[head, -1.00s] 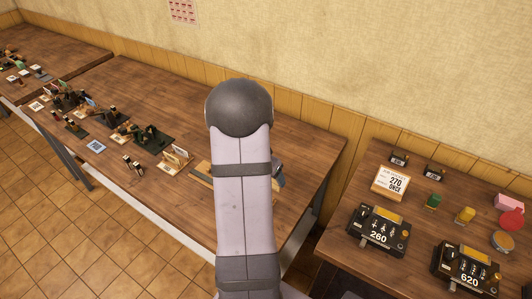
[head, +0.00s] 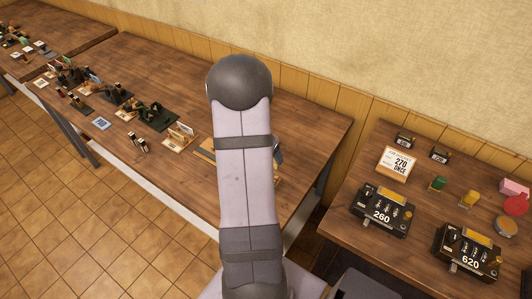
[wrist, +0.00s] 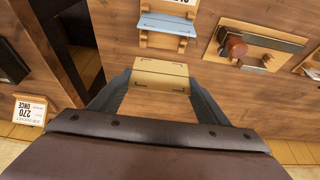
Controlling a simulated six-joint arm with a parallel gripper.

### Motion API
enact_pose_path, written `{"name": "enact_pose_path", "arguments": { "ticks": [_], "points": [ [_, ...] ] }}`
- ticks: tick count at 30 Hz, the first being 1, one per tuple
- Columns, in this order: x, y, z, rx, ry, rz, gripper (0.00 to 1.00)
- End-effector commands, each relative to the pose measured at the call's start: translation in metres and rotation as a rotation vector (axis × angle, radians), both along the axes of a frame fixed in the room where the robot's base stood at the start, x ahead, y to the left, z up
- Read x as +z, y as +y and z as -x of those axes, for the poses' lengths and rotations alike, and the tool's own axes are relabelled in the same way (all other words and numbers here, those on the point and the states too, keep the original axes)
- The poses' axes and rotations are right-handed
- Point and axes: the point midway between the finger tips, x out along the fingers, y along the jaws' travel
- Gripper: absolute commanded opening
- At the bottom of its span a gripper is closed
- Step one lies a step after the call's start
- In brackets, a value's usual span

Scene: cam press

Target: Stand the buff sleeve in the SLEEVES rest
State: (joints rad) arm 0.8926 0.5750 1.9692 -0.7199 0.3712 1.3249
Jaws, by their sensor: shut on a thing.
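In the wrist view my gripper (wrist: 161,82) has its two grey fingers on either side of a pale tan, box-like piece (wrist: 160,68), and is shut on it. The piece has the colour of the buff sleeve. Its lower part and what lies beneath it are partly hidden. A pale blue-grey ledge on a wooden stand (wrist: 166,27) is just beyond the piece, apart from it; its card is cut off and I cannot read whether it says SLEEVES. In the head view my arm hides the gripper and the piece.
In the wrist view, a wooden board with a reddish-brown knob (wrist: 236,46) stands at the right. A dark gap between tables runs at the left. In the head view, the right table holds a 270 card (head: 397,163) and boxes marked 260 (head: 381,212) and 620 (head: 468,252).

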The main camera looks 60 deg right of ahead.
Motion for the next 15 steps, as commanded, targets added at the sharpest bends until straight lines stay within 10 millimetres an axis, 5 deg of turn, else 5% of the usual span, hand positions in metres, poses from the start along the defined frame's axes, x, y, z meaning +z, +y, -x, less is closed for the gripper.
{"name": "enact_pose_path", "arguments": {
  "ticks": [15],
  "points": [
    [-0.025,0.0,0.0,0.0,0.0,-0.001,0.46]
  ]
}}
